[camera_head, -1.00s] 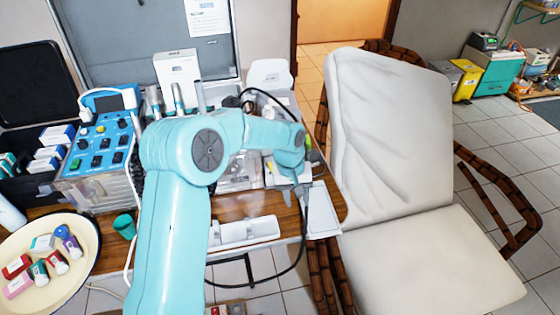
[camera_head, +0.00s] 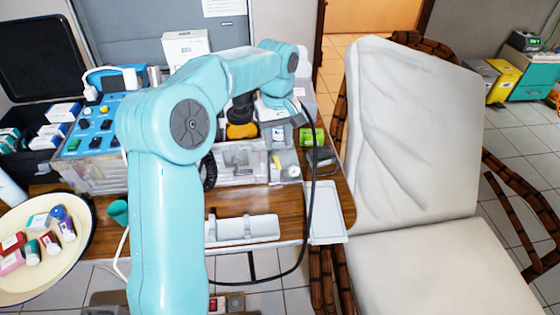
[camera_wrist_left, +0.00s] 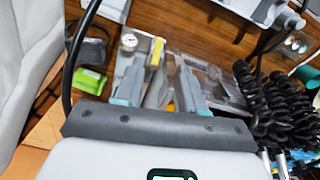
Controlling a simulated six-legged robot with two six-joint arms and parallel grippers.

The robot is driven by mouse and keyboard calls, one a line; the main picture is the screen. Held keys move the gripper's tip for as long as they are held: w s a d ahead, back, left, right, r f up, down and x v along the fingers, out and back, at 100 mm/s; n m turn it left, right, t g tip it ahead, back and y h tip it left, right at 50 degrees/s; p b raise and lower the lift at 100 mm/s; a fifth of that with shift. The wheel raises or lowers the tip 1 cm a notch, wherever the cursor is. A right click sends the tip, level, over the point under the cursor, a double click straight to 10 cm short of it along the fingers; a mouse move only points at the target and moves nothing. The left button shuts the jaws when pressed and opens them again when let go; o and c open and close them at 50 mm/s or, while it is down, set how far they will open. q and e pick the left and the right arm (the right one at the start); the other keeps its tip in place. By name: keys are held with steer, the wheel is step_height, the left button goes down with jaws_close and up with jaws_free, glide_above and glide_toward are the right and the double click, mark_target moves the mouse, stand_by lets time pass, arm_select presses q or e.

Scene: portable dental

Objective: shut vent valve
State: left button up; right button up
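A small yellow lever (camera_head: 277,162), which looks like the vent valve handle, stands beside a round gauge (camera_head: 294,171) on the clear-sided unit. In the left wrist view the yellow lever (camera_wrist_left: 157,52) shows between my fingertips, with the gauge (camera_wrist_left: 129,41) to its left. My left gripper (camera_head: 279,130) is above and behind the lever in the head view. In the left wrist view its two fingers (camera_wrist_left: 159,66) are apart, with nothing clearly held. I cannot tell whether they touch the lever. My right gripper is not in view.
A green box (camera_head: 312,137) and a dark pedal-like item (camera_head: 320,157) lie right of the gauge. A black hose hangs in front of the table. A grey tray (camera_head: 325,213) and a white holder (camera_head: 241,229) are at the front. A white-covered chair (camera_head: 415,140) stands right.

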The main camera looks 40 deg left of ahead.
mark_target(279, 166)
arm_select(q)
step_height(279, 166, down, 7)
steer(key=shift+w+b, duration=0.1)
steer(key=shift+b, duration=0.2)
steer(key=shift+f, duration=0.6)
jaws_close()
